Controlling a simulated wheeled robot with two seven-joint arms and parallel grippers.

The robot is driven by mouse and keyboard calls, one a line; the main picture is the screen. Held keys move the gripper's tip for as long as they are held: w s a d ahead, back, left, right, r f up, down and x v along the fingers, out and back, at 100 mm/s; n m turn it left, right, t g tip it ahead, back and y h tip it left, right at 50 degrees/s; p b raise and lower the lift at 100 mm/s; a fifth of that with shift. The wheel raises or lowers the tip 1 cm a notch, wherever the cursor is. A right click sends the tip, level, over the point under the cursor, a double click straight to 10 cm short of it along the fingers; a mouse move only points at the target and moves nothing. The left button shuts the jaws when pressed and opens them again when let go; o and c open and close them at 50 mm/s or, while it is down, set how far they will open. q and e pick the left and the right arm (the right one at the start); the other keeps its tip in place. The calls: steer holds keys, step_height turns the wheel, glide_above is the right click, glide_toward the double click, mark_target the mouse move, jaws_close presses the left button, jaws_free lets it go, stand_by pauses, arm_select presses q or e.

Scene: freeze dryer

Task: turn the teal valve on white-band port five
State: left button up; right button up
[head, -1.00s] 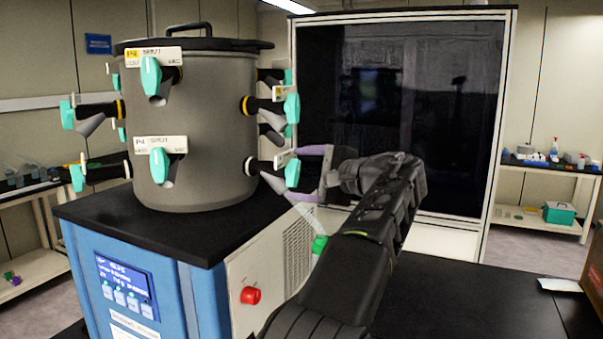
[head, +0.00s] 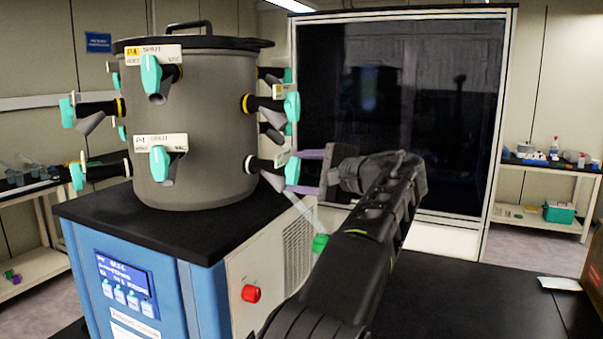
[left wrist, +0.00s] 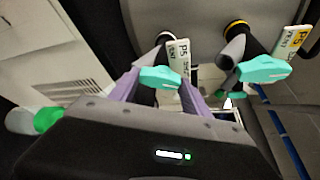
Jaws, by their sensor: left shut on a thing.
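The teal valve (head: 292,171) sits on the lower right port of the grey drum (head: 208,120). This port has a white band (head: 252,164). In the left wrist view its white label (left wrist: 180,60) reads P5 and the teal valve (left wrist: 158,79) lies between my purple fingers. My left gripper (head: 308,172) is shut on this valve, with one finger above and one below it in the head view. A yellow-band port with another teal valve (head: 291,107) is just above; it also shows in the left wrist view (left wrist: 263,69). My right gripper is not in view.
The drum stands on a blue cabinet with a black top (head: 110,215) and a red knob (head: 251,293). Several other teal-valved ports surround the drum. A pale tube with a green end (head: 320,243) is below the gripper. A large dark-windowed panel (head: 440,100) stands behind.

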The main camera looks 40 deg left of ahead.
arm_select(q)
steer(key=shift+f+n+b, duration=0.25)
steer(key=shift+n+b, duration=0.05)
steer(key=shift+b, duration=0.55)
steer(key=n+y+b, duration=0.1)
steer(key=n+b, duration=0.1)
steer(key=b, duration=0.2)
steer(key=n+y+b, duration=0.1)
steer(key=n+b, duration=0.1)
steer(key=b, duration=0.2)
steer(key=f+n+y+b, duration=0.1)
steer(key=n+b, duration=0.2)
steer(key=b, duration=0.1)
steer(key=shift+t, duration=0.3)
steer(key=n+y+b, duration=0.1)
steer(key=n, duration=0.2)
steer(key=shift+w+r+b, duration=0.1)
steer(key=shift+w+b, duration=0.05)
steer(key=shift+b, duration=0.2)
steer(key=shift+a+n+g+y, duration=0.1)
steer(key=shift+n+g+y, duration=0.2)
steer(key=shift+n+g, duration=0.6)
steer(key=n, duration=0.3)
steer(key=shift+w+r+g+y, duration=0.15)
steer(key=shift+g+y, duration=0.25)
steer(key=shift+n+g, duration=0.5)
steer(key=shift+n, duration=0.8)
steer(key=o, duration=1.4)
